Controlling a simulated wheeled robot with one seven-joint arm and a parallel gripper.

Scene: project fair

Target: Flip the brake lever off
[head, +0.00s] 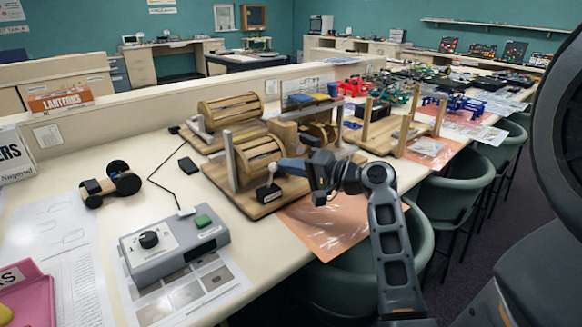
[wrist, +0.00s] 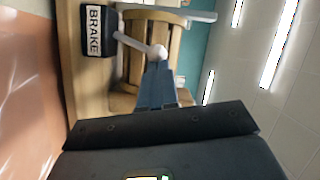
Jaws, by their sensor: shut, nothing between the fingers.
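The brake lever (wrist: 138,44) is a pale rod with a round white knob (wrist: 160,52). It rises from a black base labelled BRAKE (wrist: 96,31) in the wrist view. In the head view the base (head: 268,192) sits on the near corner of a wooden board, and the knob (head: 272,168) is above it. My gripper (wrist: 159,66) is shut, with nothing held. Its fingertips are right at the knob, touching or nearly touching it; I cannot tell which. In the head view my gripper (head: 282,166) reaches in from the right of the lever.
A slatted wooden drum (head: 259,152) stands on the board just behind the lever. A grey control box (head: 172,248) with a black knob and green button lies to the front left. A wheeled wooden car (head: 110,184) stands at left. Green chairs (head: 447,185) line the table's right edge.

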